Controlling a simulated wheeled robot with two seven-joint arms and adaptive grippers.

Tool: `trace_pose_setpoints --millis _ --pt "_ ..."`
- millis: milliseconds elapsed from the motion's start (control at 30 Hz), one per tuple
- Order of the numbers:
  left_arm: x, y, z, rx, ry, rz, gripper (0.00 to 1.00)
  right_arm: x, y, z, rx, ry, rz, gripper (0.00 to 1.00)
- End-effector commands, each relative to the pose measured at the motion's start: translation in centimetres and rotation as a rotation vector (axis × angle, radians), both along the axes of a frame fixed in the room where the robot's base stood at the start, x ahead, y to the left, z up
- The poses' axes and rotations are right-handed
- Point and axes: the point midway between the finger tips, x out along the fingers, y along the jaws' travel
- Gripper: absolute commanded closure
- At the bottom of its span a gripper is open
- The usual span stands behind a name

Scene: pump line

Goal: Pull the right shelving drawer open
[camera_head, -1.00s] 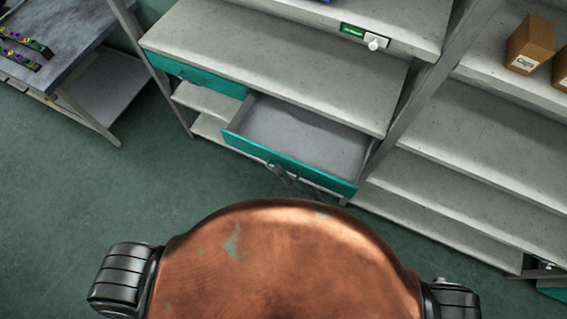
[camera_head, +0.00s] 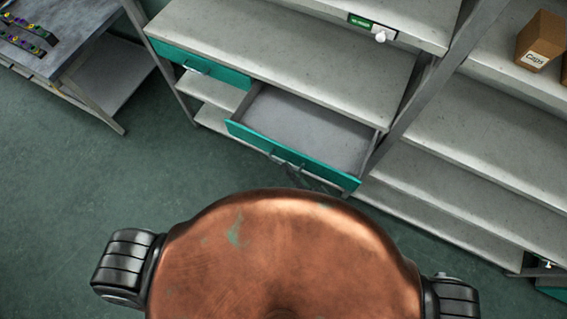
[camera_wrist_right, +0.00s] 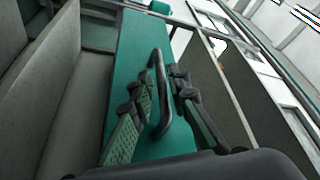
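The right shelving drawer (camera_head: 240,130) has a teal front and a grey, empty inside. It stands pulled out from under the grey shelf in the head view. Its dark bar handle (camera_head: 286,160) is in the middle of the front; it also shows in the right wrist view (camera_wrist_right: 162,85). My right gripper (camera_head: 312,180) is just in front of the drawer, beside the handle. In the right wrist view its two fingers (camera_wrist_right: 168,85) are apart, one on each side of the handle, with gaps visible. My left gripper is not in view.
The left teal drawer (camera_head: 190,62) is shut. A grey table (camera_head: 85,45) stands at the far left. Another shelving unit (camera_head: 480,130) with a brown box (camera_head: 540,40) is on the right. The green floor (camera_head: 130,185) in front is clear.

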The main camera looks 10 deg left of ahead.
Motion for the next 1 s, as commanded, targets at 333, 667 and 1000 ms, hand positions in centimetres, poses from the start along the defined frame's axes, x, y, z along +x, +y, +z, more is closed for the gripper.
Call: trace_pose_setpoints --millis 333,667,1000 --pt "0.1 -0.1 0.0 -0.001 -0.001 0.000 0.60 -4.3 -5.4 -1.6 -0.003 0.004 0.000 0.84" --pt "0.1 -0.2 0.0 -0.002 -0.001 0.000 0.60 -5.5 -7.1 -1.9 -0.001 0.001 -0.001 0.84" --pt "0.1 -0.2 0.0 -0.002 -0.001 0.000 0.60 -5.5 -7.1 -1.9 -0.001 0.001 -0.001 0.84"
